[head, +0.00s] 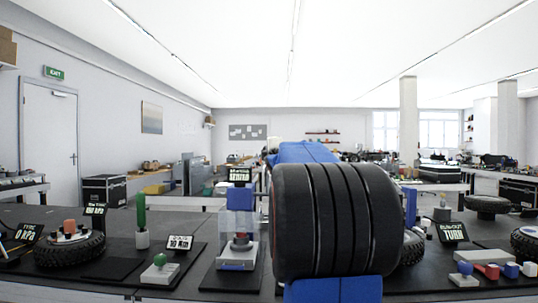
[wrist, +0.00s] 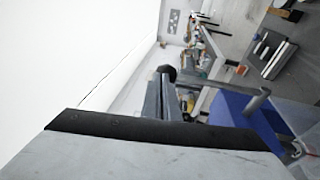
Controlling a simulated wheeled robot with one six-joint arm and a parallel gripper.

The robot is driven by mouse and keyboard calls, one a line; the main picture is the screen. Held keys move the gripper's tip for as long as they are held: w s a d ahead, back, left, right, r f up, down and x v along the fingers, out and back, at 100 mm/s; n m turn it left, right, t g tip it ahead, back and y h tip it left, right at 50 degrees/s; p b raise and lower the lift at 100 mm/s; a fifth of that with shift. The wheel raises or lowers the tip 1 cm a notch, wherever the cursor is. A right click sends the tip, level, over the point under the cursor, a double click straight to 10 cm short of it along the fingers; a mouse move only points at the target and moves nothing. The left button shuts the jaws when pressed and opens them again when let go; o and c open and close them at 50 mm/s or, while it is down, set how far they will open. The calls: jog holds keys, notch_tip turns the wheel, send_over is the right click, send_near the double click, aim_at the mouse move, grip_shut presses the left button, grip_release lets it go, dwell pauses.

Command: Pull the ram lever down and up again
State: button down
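The ram press (head: 238,225) stands on the dark bench left of centre in the head view, with a blue upper block, a red part below it and a pale base. In the wrist view a grey ram lever (wrist: 225,86) runs sideways from the blue press body (wrist: 240,115) and ends in a black ball knob (wrist: 168,73). My gripper (wrist: 172,90) points toward the knob end; its dark fingers are close to the knob. I cannot tell whether they touch it or how wide they are apart. My gripper is hidden in the head view.
A large black ribbed cylinder (head: 338,222) with blue parts fills the middle foreground and hides the bench behind it. A green stick in a white holder (head: 141,225), a green-topped button box (head: 160,272) and a tyre (head: 70,250) stand to the left. Coloured blocks (head: 490,271) lie at right.

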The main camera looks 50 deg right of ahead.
jog(key=shift+w+d+r, duration=0.35)
jog(key=shift+w+d, duration=0.25)
jog(key=shift+d, duration=0.05)
jog(key=shift+w+d+r, duration=0.3)
jog(key=shift+w+d, duration=0.25)
jog(key=shift+d, duration=0.1)
